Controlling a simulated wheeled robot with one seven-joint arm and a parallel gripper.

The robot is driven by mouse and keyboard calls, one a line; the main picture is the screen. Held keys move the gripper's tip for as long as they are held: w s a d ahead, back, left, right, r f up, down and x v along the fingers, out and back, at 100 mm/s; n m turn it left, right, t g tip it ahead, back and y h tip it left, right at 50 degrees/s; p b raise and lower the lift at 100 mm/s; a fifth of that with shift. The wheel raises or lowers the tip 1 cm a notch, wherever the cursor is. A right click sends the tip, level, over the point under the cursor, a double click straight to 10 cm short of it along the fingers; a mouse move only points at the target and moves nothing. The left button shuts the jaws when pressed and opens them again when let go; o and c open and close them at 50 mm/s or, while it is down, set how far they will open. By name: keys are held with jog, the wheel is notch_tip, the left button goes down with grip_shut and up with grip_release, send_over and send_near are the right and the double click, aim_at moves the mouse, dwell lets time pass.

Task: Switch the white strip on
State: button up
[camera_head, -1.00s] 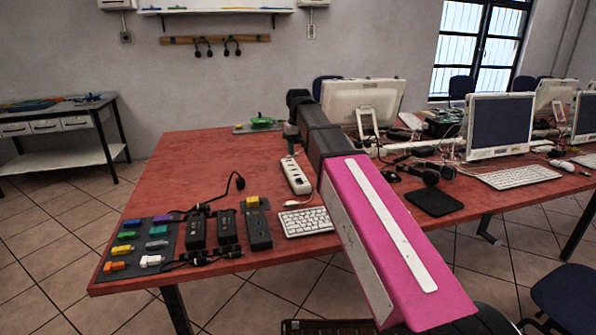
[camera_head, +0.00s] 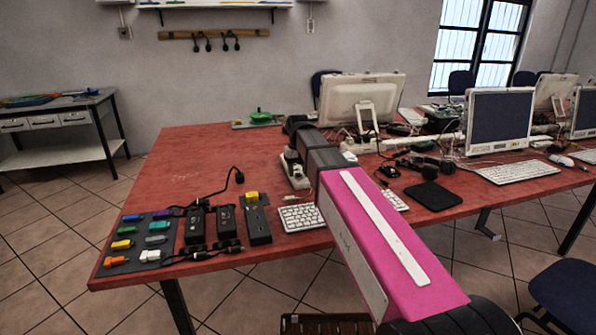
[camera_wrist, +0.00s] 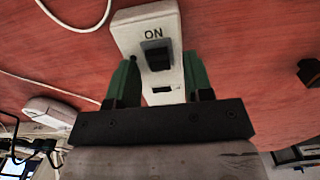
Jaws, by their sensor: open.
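The white strip (camera_head: 297,180) lies on the red table, partly hidden behind my arm in the head view. In the wrist view the white strip (camera_wrist: 140,18) shows its end with the printed word ON and a black rocker switch (camera_wrist: 157,56) below it. My gripper (camera_wrist: 159,80) is open, with one green finger on each side of the strip near the switch. I cannot tell whether the fingers touch the strip or how high they are above the table. In the head view my gripper is mostly hidden by my arm.
Black power bricks (camera_head: 257,222) and a grey mat (camera_head: 140,240) with coloured plugs lie at the left. A white keyboard (camera_head: 303,217) is just in front of the strip. Monitors (camera_head: 498,122) and cables crowd the right. A white cable (camera_wrist: 75,22) runs beside the strip.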

aim_at(299, 175)
grip_shut()
jog(key=shift+s+t, duration=0.2)
jog(key=shift+t, duration=0.2)
jog(key=shift+w, duration=0.1)
grip_release()
notch_tip(299, 175, up, 11)
jog(key=s, duration=0.1)
jog(key=shift+d, duration=0.2)
dwell(0.4)
jog(key=shift+s+f, duration=0.1)
jog(key=shift+f, duration=0.05)
